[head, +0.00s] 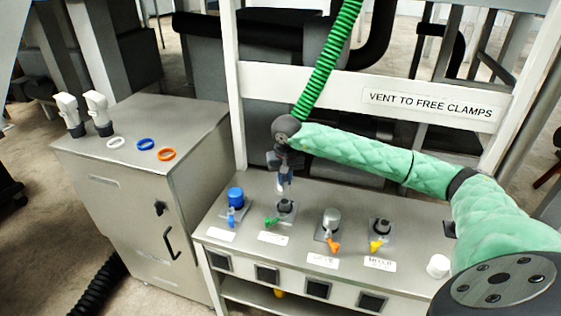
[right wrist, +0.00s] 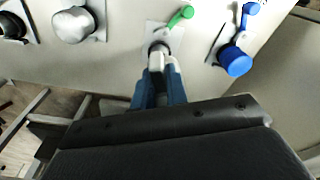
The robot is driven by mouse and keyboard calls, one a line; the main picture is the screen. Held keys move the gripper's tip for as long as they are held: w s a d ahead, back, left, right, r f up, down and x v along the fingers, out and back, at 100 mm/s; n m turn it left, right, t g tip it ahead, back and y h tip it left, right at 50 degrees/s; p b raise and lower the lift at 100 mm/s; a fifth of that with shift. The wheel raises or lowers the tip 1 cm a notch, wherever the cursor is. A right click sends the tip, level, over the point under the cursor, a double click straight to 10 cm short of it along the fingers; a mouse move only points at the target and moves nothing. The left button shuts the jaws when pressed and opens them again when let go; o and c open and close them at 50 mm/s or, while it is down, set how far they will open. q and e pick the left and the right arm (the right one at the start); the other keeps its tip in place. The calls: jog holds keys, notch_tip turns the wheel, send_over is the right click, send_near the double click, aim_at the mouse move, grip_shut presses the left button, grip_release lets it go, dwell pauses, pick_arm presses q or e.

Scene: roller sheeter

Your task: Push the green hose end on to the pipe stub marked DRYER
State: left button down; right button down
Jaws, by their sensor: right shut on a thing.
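The green hose (head: 332,60) comes down from the top in the head view and passes out of sight behind my right wrist; its end is hidden. My right gripper (head: 285,187) points down over the stub with the green lever (head: 271,221). In the right wrist view, its pale fingertips (right wrist: 160,62) are shut on a dark fitting (right wrist: 159,47) at that stub. No green hose shows between the fingers. The labels in front of the stubs, such as this one (head: 322,260), are too small to read surely, so I cannot tell which is DRYER. My left gripper is out of view.
Beside it stand a blue-capped stub (head: 236,194), a silver-topped stub (head: 331,217) and a black-topped stub (head: 380,227). A steel cabinet (head: 130,145) at left holds two white fittings and several rings. A white crossbar (head: 300,78) runs behind the bench.

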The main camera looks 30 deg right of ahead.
aim_at(287, 193)
jog(key=shift+w+d+r, duration=0.55)
jog(key=shift+w+d, duration=0.05)
jog(key=shift+d, duration=0.25)
jog(key=shift+f, duration=3.1)
jog(key=shift+f+b, duration=0.15)
jog(key=shift+b, duration=0.15)
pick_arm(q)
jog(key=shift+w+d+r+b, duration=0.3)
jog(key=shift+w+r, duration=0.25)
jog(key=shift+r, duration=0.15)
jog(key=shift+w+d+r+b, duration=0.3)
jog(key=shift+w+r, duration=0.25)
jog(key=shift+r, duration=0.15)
pick_arm(e)
jog(key=shift+f, duration=0.55)
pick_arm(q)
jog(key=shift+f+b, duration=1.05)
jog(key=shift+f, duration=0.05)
pick_arm(e)
jog(key=shift+f, duration=0.1)
